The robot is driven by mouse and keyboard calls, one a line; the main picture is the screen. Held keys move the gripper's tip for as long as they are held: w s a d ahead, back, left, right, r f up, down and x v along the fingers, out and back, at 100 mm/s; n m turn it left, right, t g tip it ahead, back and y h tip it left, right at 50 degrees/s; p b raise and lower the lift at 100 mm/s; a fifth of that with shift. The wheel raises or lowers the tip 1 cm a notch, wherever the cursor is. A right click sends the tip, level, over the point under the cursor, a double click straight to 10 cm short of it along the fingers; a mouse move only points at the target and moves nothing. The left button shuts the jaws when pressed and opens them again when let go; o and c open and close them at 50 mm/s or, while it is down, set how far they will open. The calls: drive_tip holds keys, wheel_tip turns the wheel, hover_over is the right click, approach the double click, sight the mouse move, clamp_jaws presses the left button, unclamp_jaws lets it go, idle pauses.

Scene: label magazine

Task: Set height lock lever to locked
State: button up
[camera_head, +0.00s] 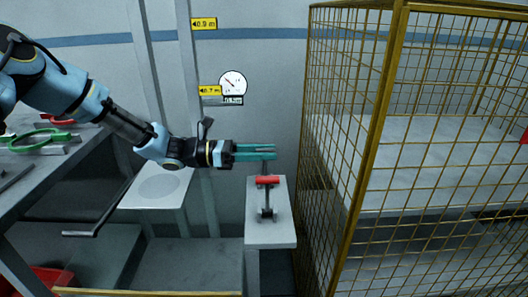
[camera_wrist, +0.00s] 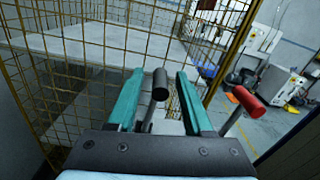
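A lever with a red grip (camera_head: 267,180) stands on a pale pedestal (camera_head: 285,236) in the head view. The red grip also shows in the wrist view (camera_wrist: 248,98), to the right of and outside my fingers. A second lever with a black grip (camera_wrist: 160,84) shows in the wrist view, in the gap between my fingers. No label shows which is the height lock lever. My gripper (camera_head: 274,152) has teal fingers, held level above the red grip in the head view. In the wrist view my gripper (camera_wrist: 160,88) is open, and the fingers appear clear of the black grip.
A yellow mesh cage (camera_head: 372,130) stands close to the right of the pedestal. A round gauge (camera_head: 232,83) and yellow height signs (camera_head: 204,24) are at the back. A dark workbench (camera_head: 40,178) with green-handled tools (camera_head: 40,138) is on the left.

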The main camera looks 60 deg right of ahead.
clamp_jaws()
idle(1.2)
